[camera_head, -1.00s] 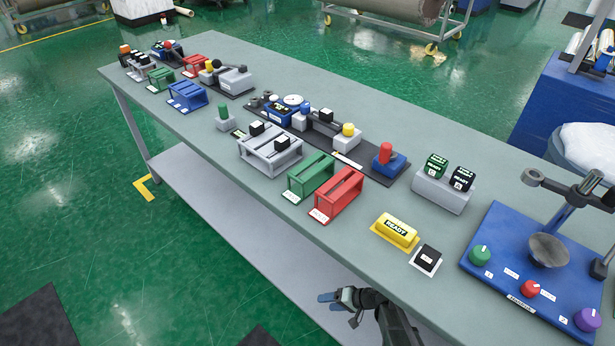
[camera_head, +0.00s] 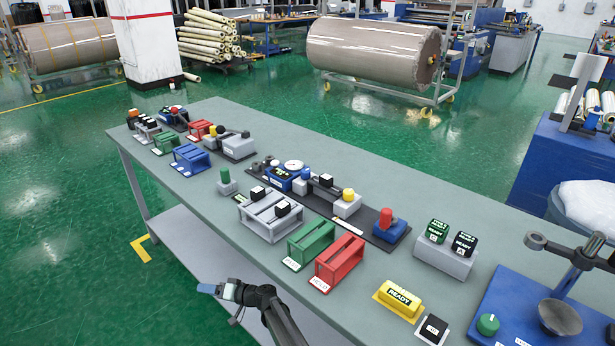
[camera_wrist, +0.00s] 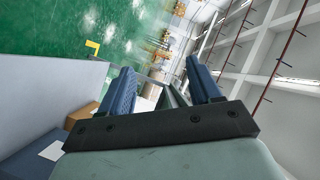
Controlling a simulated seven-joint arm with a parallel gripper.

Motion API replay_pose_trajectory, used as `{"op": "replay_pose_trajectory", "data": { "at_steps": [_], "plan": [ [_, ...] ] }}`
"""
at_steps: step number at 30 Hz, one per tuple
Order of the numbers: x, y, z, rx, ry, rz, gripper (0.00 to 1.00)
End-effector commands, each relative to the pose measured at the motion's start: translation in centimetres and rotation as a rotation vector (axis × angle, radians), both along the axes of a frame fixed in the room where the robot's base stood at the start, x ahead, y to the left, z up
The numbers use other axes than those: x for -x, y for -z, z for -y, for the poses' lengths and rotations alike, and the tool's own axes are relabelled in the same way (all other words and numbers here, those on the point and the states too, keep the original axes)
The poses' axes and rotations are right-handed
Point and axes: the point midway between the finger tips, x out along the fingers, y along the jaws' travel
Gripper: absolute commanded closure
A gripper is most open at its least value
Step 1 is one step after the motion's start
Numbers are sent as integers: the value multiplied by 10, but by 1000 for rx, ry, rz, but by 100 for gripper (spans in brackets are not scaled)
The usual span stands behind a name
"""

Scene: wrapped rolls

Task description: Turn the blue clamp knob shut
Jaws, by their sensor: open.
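A blue block with a red knob (camera_head: 386,217) stands at the right end of a dark strip on the table. A blue unit with a round white gauge (camera_head: 280,178) stands farther left on that strip.
The grey table (camera_head: 340,300) carries red (camera_head: 340,262), green (camera_head: 311,244) and white (camera_head: 270,217) racks along its near side. A yellow READY block (camera_head: 399,298) lies to their right. A blue board (camera_head: 500,310) with a green knob and a raised arm fills the right corner.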

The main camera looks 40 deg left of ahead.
Motion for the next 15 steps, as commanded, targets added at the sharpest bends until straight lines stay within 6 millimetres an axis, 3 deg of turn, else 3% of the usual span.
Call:
{"op": "replay_pose_trajectory", "data": {
  "at_steps": [1, 6, 15],
  "plan": [
    [8, -18, -23, -16, -14, 31, 37],
    [37, -78, -82, -64, -46, 136, 37],
    [85, -182, -156, -149, -86, 299, 37]
  ]
}}
